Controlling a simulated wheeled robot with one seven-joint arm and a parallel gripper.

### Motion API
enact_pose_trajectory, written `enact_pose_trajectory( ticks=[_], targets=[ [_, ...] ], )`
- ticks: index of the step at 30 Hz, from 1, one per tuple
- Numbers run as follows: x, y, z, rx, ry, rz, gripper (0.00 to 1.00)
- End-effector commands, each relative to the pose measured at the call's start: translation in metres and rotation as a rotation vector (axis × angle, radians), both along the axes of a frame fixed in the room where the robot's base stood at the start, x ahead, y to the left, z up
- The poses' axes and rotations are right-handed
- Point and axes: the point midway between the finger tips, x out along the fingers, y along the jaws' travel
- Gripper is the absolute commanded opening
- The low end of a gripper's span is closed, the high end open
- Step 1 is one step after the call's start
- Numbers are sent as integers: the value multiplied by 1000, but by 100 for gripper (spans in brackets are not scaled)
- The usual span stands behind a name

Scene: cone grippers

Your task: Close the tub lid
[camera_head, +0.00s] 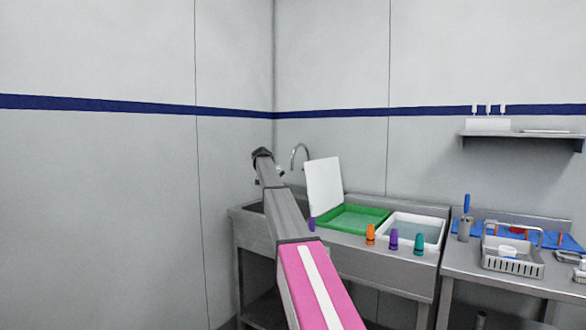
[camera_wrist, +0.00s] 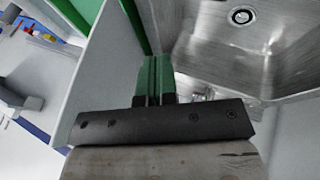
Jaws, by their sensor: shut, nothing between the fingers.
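The green tub (camera_head: 352,218) sits on the steel sink counter. Its white lid (camera_head: 324,187) stands open, nearly upright, at the tub's left side. In the wrist view the lid is a pale panel (camera_wrist: 103,75) just left of my gripper (camera_wrist: 155,60), with green tub edge (camera_wrist: 135,22) beyond. The green fingers are shut and empty, on the sink side of the lid. I cannot tell whether they touch it. In the head view my arm reaches over the left of the counter, and the fingertips are not clear.
The sink basin (camera_wrist: 240,40) lies right of my gripper in the wrist view. A white tub (camera_head: 415,232) stands right of the green one. Orange (camera_head: 370,234), purple (camera_head: 393,240) and teal (camera_head: 418,244) cones line the front edge. A basket (camera_head: 512,258) stands farther right.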

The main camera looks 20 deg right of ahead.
Motion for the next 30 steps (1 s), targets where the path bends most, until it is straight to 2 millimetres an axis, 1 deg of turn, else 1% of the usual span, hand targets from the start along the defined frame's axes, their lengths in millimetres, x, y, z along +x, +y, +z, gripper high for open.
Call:
enact_pose_trajectory(
  ticks=[1,3,6,9,12,15,20,26,30],
  targets=[
    [24,-7,39,-20,-18,-40,0],
    [36,-14,80,-46,-36,-91,0],
    [47,-22,126,-75,-56,-151,0],
    [52,-27,156,-93,-69,-192,0],
    [53,-29,170,-103,-76,-212,0],
    [52,-31,171,-105,-78,-216,0],
    [49,-37,160,-104,-77,-216,0],
    [44,-54,136,-104,-76,-216,0],
    [41,-69,115,-103,-76,-215,0]
  ],
)
